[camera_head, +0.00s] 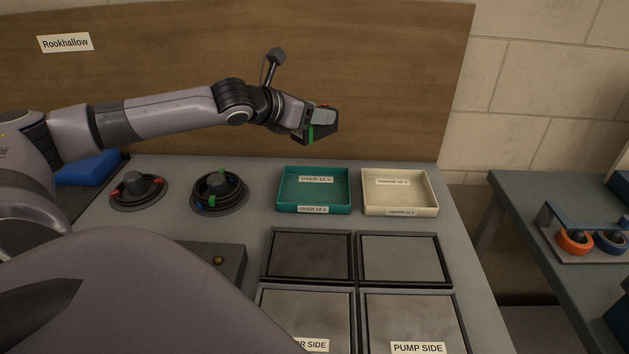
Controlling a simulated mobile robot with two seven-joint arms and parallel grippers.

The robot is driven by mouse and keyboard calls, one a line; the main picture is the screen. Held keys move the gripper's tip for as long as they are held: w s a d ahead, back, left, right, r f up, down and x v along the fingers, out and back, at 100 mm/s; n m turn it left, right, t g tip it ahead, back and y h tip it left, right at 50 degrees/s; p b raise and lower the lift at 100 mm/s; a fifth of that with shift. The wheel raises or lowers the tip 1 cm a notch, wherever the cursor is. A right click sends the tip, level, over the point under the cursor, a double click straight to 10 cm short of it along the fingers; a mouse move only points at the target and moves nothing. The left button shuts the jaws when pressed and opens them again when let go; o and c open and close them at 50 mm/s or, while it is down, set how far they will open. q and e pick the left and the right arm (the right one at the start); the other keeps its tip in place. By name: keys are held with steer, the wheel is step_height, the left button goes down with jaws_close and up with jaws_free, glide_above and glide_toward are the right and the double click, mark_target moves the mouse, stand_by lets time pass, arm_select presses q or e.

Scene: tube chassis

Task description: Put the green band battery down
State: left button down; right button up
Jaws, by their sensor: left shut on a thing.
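My left gripper (322,118) is shut on the green band battery (311,133), a dark block with a green stripe. The gripper holds it in the air in front of the wooden back board, above and behind the teal tray. Part of the battery is hidden by the gripper. The teal tray (283,202), labelled "OVER 12 V", stands empty on the bench. Right of it is the empty cream tray (368,203), whose small label seems to read "UNDER 12 V". My right gripper is not in view.
Two dark round stands (139,191) (218,193) with coloured-ended cables sit left of the trays. Four dark square pads lie in front, the near right one labelled "PUMP SIDE" (412,320). A blue object (88,168) is far left. A side table (560,196) stands right, across a gap.

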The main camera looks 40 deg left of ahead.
arm_select(q)
step_height(320, 180, down, 16)
steer(key=shift+f+b, duration=0.2)
steer(key=shift+b, duration=0.3)
steer(key=shift+c, duration=2.3)
jaws_free()
steer(key=shift+f, duration=0.15)
steer(key=shift+v, duration=3.05)
steer(key=shift+p+v, duration=0.4)
steer(key=shift+v, duration=1.85)
steer(key=shift+s+a+r, duration=0.1)
steer(key=shift+s+r, duration=0.2)
steer(key=shift+s, duration=0.35)
